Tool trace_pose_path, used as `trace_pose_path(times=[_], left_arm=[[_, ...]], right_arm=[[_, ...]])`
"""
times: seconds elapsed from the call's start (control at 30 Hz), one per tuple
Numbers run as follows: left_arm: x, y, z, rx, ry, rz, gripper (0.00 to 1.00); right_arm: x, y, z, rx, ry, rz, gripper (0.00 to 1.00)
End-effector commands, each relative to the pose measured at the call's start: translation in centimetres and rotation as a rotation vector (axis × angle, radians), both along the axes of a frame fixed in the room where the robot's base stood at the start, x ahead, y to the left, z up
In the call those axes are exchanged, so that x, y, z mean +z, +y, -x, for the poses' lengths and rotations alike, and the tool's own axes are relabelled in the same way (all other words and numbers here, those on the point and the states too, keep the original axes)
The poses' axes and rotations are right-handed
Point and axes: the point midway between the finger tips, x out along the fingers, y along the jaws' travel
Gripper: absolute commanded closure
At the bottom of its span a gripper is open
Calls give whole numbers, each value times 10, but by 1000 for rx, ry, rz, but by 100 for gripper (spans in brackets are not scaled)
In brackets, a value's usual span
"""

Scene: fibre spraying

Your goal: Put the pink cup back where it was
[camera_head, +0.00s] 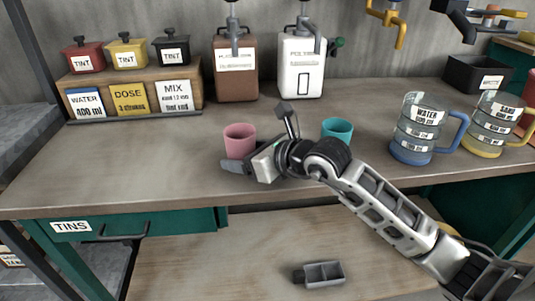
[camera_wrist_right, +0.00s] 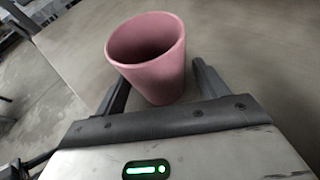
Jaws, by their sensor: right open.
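The pink cup (camera_head: 239,140) stands upright on the workbench, left of the teal cup (camera_head: 337,130). My right gripper (camera_head: 258,143) is open, low at the bench, with its fingers around the pink cup. In the right wrist view the pink cup (camera_wrist_right: 150,55) sits between the two spread fingers of my right gripper (camera_wrist_right: 160,85). I cannot tell whether either finger touches it. The inside of the cup looks empty in the wrist view. My left gripper shows in neither view.
A rack with tint tins (camera_head: 125,54) stands at the back left. Brown (camera_head: 235,80) and white (camera_head: 301,80) dispensers stand behind the cups. A blue-handled jug (camera_head: 412,135) and a yellow-handled jug (camera_head: 490,125) stand at the right. The bench's left front is clear.

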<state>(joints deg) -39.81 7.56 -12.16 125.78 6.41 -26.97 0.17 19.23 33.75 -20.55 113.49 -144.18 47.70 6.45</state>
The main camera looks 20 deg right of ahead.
Motion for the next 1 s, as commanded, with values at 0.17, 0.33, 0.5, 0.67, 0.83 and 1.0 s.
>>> trace_pose_path(times=[0.17,0.33,0.5,0.67,0.83,1.0], left_arm=[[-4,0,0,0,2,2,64],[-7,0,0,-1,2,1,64],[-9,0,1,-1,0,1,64],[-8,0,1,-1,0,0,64],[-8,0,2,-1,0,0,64],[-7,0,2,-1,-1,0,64]], right_arm=[[12,-17,32,-1,0,4,28],[26,-32,62,1,2,3,28],[35,-43,82,-1,2,2,28],[40,-46,90,0,2,2,28],[36,-36,95,30,24,-60,28],[26,18,126,170,163,-499,28]])
